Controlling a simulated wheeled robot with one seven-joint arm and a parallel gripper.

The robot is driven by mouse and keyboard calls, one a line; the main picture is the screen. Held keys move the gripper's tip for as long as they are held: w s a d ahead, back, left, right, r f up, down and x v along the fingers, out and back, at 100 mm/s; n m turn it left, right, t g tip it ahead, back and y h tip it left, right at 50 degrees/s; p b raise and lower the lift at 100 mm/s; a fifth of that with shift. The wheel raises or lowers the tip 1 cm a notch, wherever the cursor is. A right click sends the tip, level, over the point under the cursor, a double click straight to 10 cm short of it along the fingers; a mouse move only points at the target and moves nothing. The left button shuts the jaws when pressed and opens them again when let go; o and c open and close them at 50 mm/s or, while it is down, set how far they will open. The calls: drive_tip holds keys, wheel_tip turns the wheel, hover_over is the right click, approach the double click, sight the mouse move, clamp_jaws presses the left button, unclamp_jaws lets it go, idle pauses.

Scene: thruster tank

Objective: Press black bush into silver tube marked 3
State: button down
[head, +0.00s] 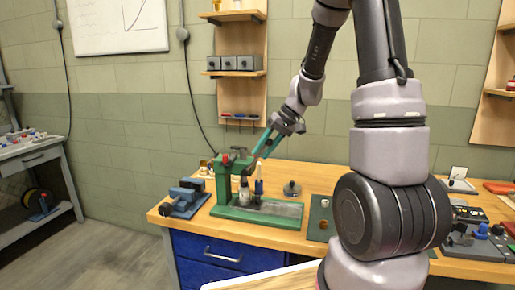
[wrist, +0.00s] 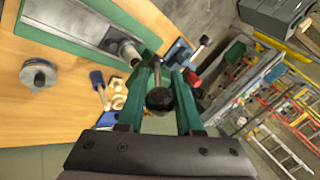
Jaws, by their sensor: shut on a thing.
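The green press (head: 235,182) stands on the bench, with its long green base also in the wrist view (wrist: 62,38). My gripper (head: 258,153) is beside the press head at its upper right. In the wrist view my gripper (wrist: 160,90) is shut on the press lever (wrist: 160,99), whose black ball end sits between the green fingers. A silver tube (head: 244,191) stands upright on the base under the press head; a grey cylinder shows there in the wrist view (wrist: 124,48). Its number is too small to read. I cannot make out the black bush.
A blue vise (head: 184,198) stands left of the press. A dark green mat (head: 317,230) with small parts lies farther right. Bare bench shows between them.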

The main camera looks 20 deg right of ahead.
drive_tip(key=shift+s+d+f, duration=0.3)
drive_tip(key=shift+d+f, duration=0.2)
drive_tip(key=shift+f, duration=0.2)
drive_tip(key=shift+s+d+f, duration=0.35)
drive_tip(key=shift+d+f, duration=0.2)
drive_tip(key=shift+f, duration=0.2)
drive_tip(key=shift+s+d+f, duration=0.3)
drive_tip(key=shift+d+f, duration=0.2)
drive_tip(key=shift+f, duration=0.2)
drive_tip(key=shift+w, duration=0.1)
drive_tip(key=c, duration=0.6)
unclamp_jaws()
drive_tip(key=v, duration=1.1)
drive_tip(key=shift+a, duration=0.1)
